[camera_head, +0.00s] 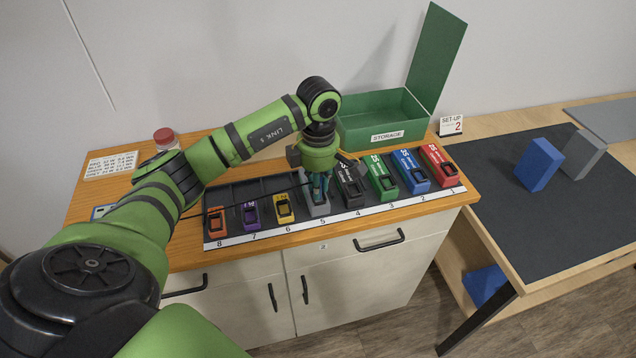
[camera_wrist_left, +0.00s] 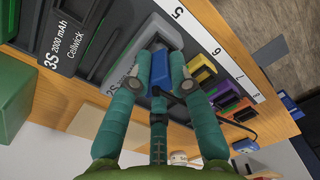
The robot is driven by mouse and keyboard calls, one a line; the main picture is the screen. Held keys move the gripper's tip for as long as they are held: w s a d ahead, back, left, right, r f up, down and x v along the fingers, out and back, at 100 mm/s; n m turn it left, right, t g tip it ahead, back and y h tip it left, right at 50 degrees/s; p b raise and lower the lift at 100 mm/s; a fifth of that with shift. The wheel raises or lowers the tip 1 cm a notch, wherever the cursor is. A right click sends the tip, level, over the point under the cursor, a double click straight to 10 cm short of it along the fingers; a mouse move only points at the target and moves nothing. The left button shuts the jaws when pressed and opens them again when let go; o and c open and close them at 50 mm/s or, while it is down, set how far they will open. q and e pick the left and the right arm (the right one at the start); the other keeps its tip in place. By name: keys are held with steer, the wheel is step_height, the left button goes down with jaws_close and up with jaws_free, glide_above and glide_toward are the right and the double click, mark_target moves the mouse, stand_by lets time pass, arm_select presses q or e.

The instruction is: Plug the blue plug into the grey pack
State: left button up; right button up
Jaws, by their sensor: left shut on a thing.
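The grey pack (camera_head: 313,207) lies in the number 5 place of the black rack, partly hidden by my left gripper (camera_head: 320,188). My left gripper points down over it. In the left wrist view, the two teal fingers (camera_wrist_left: 160,75) are shut on the blue plug (camera_wrist_left: 160,71), with its dark cable running off to the right. The plug is at the grey pack (camera_wrist_left: 150,36), which shows behind the fingertips. I cannot tell whether the plug is seated in the pack or just above it. My right gripper is not in view.
A black pack (camera_head: 350,188) stands close on the right of the grey one, and a yellow pack (camera_head: 284,208) on the left. Green, blue and red packs fill the right places. An open green storage box (camera_head: 382,112) stands behind. A dark mat (camera_head: 570,215) lies on the right table.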

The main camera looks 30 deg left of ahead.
arm_select(q)
steer(key=shift+f, duration=0.45)
jaws_close()
steer(key=shift+s+d+f, duration=0.1)
steer(key=shift+s+f, duration=0.05)
steer(key=shift+f, duration=0.15)
steer(key=o, duration=0.8)
jaws_free()
steer(key=shift+o, duration=0.2)
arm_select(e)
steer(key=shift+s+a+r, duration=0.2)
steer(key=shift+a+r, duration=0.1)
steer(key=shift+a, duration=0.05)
arm_select(q)
steer(key=shift+r, duration=0.1)
steer(key=shift+w+r, duration=0.2)
steer(key=shift+r, duration=0.1)
step_height(320, 180, up, 7)
steer(key=b, duration=0.3)
steer(key=shift+w, duration=0.15)
steer(key=shift+r, duration=2.2)
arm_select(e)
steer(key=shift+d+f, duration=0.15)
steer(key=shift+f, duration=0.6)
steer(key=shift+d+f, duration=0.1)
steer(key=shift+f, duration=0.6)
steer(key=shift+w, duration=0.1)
